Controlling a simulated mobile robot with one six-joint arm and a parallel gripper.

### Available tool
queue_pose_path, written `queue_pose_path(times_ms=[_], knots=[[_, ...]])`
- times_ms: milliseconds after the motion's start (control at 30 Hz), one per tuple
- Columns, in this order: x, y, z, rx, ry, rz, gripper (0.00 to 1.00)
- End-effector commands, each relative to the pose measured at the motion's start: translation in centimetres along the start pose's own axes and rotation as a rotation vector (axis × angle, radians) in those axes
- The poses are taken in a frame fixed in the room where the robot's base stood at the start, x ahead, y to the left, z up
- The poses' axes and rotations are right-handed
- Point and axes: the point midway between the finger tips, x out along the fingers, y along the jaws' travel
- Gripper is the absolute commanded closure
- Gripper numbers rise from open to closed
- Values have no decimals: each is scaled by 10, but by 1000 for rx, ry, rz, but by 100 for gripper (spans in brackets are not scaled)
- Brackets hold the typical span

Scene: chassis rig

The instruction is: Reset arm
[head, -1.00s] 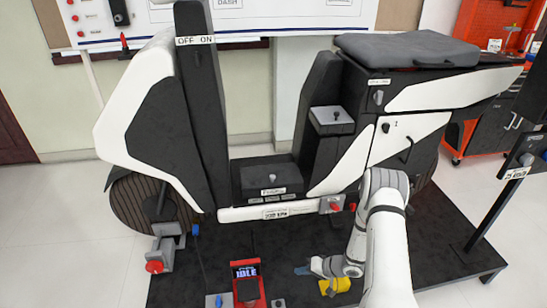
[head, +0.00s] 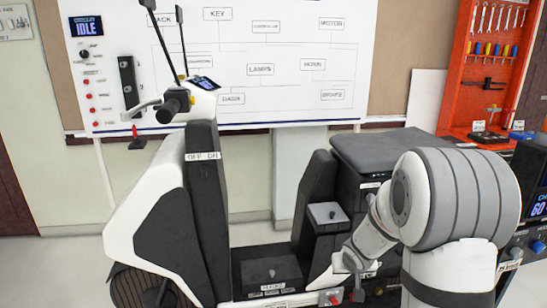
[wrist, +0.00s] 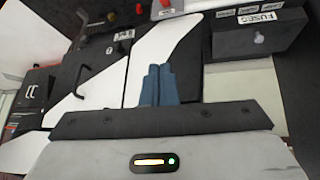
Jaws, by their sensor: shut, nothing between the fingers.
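My arm (head: 450,210) is raised at the right in the head view, with its thick joint in front of the scooter's rear half. The arm's end hangs down beside the scooter's side, and its fingers are hard to make out there. In the wrist view my gripper (wrist: 159,84) shows two blue fingers pressed together, with nothing between them. Behind the fingers lies the scooter's black and white side panel. The white and black scooter (head: 150,220) stands upright, its lower part cut off by the picture's bottom edge.
The fuse box (wrist: 258,28) is at the upper right in the wrist view, and a curved black handle (wrist: 82,82) is at the left. A labelled white board (head: 265,75) and a red tool rack (head: 490,70) stand behind. A console (head: 535,200) is at the far right.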

Motion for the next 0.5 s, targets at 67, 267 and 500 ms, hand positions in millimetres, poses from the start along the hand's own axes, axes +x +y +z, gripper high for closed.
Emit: queue_pose_path(times_ms=[67, 267, 500], knots=[[-56, 6, -8, 1, -16, 42, 100], [-163, 10, 9, 13, -103, 87, 100], [-278, -4, 55, 10, -229, 33, 100]])
